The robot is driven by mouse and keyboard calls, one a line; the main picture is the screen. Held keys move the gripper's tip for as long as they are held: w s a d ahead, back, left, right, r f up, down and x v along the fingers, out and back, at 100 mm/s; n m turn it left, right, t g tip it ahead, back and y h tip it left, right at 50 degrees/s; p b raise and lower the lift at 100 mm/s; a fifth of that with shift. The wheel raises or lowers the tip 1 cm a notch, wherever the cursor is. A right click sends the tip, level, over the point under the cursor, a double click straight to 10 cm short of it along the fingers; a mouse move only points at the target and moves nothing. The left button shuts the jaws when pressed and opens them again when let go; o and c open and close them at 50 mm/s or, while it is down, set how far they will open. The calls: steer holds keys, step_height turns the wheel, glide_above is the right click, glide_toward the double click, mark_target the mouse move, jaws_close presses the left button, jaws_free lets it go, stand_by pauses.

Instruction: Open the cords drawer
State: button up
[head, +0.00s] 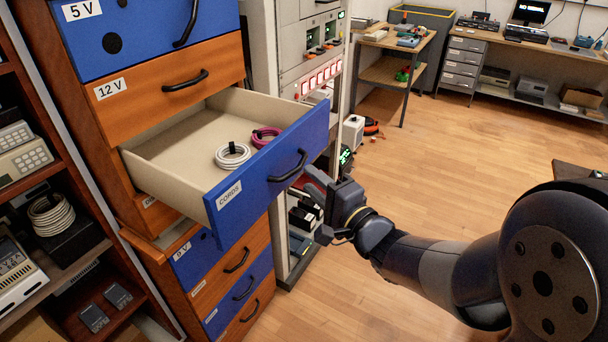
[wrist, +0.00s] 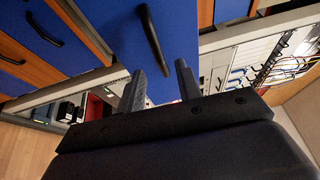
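The cords drawer (head: 263,166) has a blue front labelled CORDS and stands pulled well out of the cabinet. Its inside shows, with a white cord coil (head: 232,155) and a purple cord coil (head: 265,137) in it. Its black handle (head: 287,166) is on the right part of the front. My gripper (head: 316,206) is just in front of the handle, to its right in the head view. In the wrist view the two fingers (wrist: 158,80) are apart, and the handle (wrist: 152,40) shows beyond their tips. The fingers appear clear of the handle.
A blue 5 V drawer and an orange 12 V drawer (head: 168,86) are shut above. Several shut drawers (head: 236,261) sit below. An equipment rack (head: 310,60) stands beside the cabinet, and a shelf (head: 60,262) with devices is at left. The wooden floor (head: 470,140) to the right is clear.

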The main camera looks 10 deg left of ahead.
mark_target(297, 168)
steer(key=v, duration=0.6)
steer(key=shift+s+d, duration=0.2)
steer(key=shift+s, duration=0.05)
steer(key=shift+x, duration=6.1)
steer(key=shift+s+a, duration=0.1)
steer(key=shift+s, duration=0.1)
